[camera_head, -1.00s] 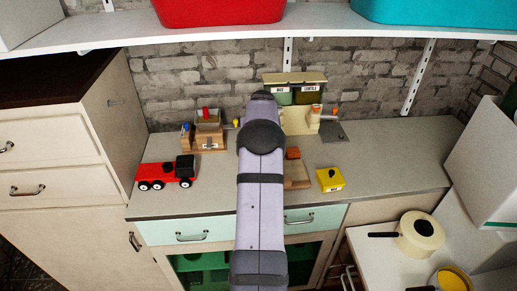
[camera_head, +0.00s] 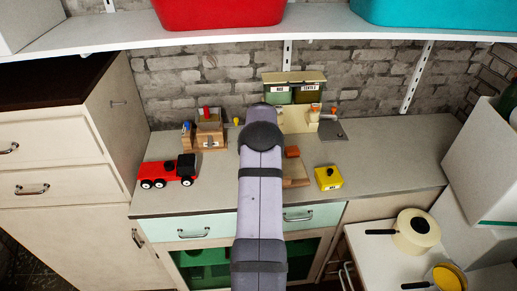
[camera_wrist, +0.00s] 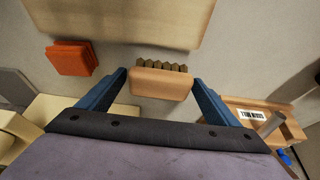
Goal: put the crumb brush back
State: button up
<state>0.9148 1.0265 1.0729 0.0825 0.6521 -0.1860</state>
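The crumb brush (camera_wrist: 160,83), a wooden block with a row of dark bristles, shows in the wrist view between my two blue fingers. My gripper (camera_wrist: 160,76) is open, with a finger on each side of the brush and narrow gaps visible. I cannot tell how far the fingertips are above the counter. In the head view my arm hides the gripper and the brush. A wooden holder (camera_head: 210,141) with a label stands left of my arm; it also shows at the right of the wrist view (camera_wrist: 238,103).
An orange block (camera_head: 292,152) and a wooden board (camera_head: 297,173) lie right of my arm, with a yellow box (camera_head: 328,178) beyond. A red toy truck (camera_head: 167,173) stands at the left. The counter front is mostly clear.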

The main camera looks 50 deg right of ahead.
jog(key=shift+r, duration=0.1)
jog(key=shift+r, duration=0.15)
jog(key=b+v, duration=0.4)
jog(key=v, duration=0.8)
jog(key=w+a+f+n+g+y, duration=0.1)
jog(key=a+f+n, duration=0.1)
jog(key=a, duration=1.3)
jog(key=a+f+n+y, duration=0.1)
jog(key=a+n+y, duration=0.15)
jog(key=a, duration=1.35)
jog(key=s+a+f+n+g, duration=0.1)
jog(key=s+a+f+n, duration=0.1)
jog(key=s+a, duration=0.6)
jog(key=s+a+f+n+g, duration=0.1)
jog(key=s+a+f+n, duration=0.1)
jog(key=s+a, duration=0.6)
jog(key=shift+f, duration=0.65)
